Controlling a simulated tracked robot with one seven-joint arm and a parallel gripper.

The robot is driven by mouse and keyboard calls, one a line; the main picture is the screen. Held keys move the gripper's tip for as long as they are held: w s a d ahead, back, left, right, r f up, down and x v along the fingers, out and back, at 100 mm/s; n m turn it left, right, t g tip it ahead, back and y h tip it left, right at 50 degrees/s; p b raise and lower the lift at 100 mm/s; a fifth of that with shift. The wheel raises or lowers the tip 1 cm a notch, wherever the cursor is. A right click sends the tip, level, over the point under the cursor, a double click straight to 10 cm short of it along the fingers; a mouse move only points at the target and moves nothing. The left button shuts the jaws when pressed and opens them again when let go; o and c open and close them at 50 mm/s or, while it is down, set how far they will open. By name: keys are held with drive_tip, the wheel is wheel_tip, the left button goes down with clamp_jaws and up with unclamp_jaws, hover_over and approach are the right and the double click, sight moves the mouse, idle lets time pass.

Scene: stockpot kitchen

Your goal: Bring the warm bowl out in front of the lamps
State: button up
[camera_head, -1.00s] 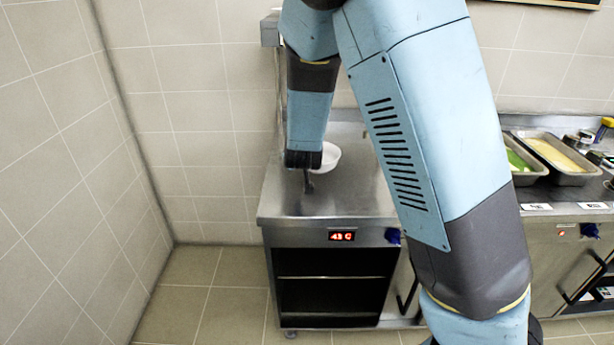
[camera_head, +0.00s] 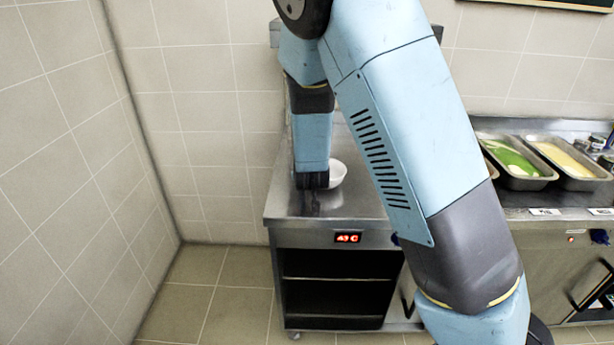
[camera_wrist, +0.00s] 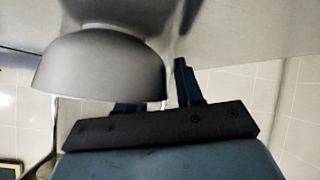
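The white bowl (camera_head: 338,175) stands on the steel counter, partly hidden behind my gripper (camera_head: 311,203). In the wrist view, which is upside down, the bowl (camera_wrist: 100,78) looks grey and upright, its base against the steel surface. My gripper (camera_wrist: 158,95) is low over the counter with its fingers apart. One finger shows clear beside the bowl; the other is partly hidden by the bowl's wall. I cannot tell whether that finger is inside the bowl or behind it. A grey overhead fixture (camera_head: 274,32), perhaps the lamps' housing, is mostly hidden by my arm.
The steel counter (camera_head: 290,222) has a lit red display (camera_head: 348,238) on its front and open shelves below. Its front strip is bare. A tiled wall (camera_head: 60,150) stands to the left. Trays of green (camera_head: 515,160) and yellow food (camera_head: 565,158) are at the right.

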drive_tip(key=shift+o, duration=0.4)
drive_tip(key=shift+r, duration=0.1)
drive_tip(key=shift+s+r, duration=0.1)
drive_tip(key=shift+s, duration=0.1)
drive_tip(key=v, duration=1.1)
drive_tip(key=shift+s, duration=0.25)
drive_tip(key=shift+r, duration=0.15)
